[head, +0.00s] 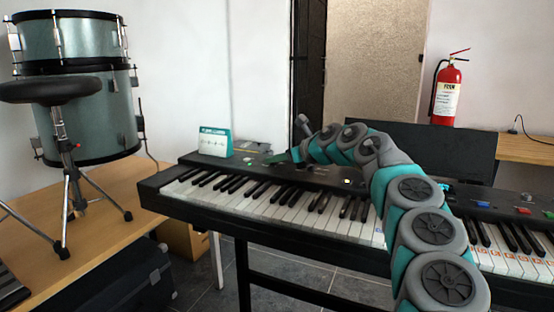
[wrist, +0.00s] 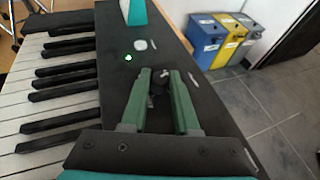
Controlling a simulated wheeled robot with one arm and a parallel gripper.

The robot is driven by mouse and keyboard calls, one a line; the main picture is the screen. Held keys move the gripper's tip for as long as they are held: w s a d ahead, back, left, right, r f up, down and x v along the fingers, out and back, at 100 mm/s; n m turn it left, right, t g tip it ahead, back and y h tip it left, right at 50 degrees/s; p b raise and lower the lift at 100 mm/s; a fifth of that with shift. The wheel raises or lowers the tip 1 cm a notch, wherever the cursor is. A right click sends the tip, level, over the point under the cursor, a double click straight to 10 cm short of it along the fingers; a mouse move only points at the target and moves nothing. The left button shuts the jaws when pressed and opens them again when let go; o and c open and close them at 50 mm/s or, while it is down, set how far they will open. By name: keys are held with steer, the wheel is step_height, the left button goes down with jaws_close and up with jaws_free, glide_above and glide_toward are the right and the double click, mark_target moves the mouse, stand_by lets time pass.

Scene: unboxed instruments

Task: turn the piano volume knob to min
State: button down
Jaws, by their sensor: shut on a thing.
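The black piano (head: 300,212) stands across the head view, its keys toward me. In the wrist view its black top panel (wrist: 115,85) carries a small dark round volume knob (wrist: 158,84). My gripper (wrist: 160,76) has its two green fingers on either side of this knob and is shut on it. The knob's pointer or marking cannot be made out. In the head view my gripper (head: 282,156) is at the back of the piano's top panel, left of the arm, and the knob itself cannot be made out there.
A white and teal card (head: 213,142) stands on the piano's left end. A lit green light (wrist: 128,57) and a pale button (wrist: 140,45) lie beyond the knob. A drum (head: 85,110) and stool stand left. Bins (wrist: 215,40) stand on the floor away from the piano.

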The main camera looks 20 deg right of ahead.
steer(key=shift+y, duration=0.3)
stand_by(0.4)
steer(key=c, duration=0.7)
jaws_free()
steer(key=shift+s, duration=0.1)
steer(key=shift+b+v, duration=0.55)
steer(key=shift+v, duration=3.35)
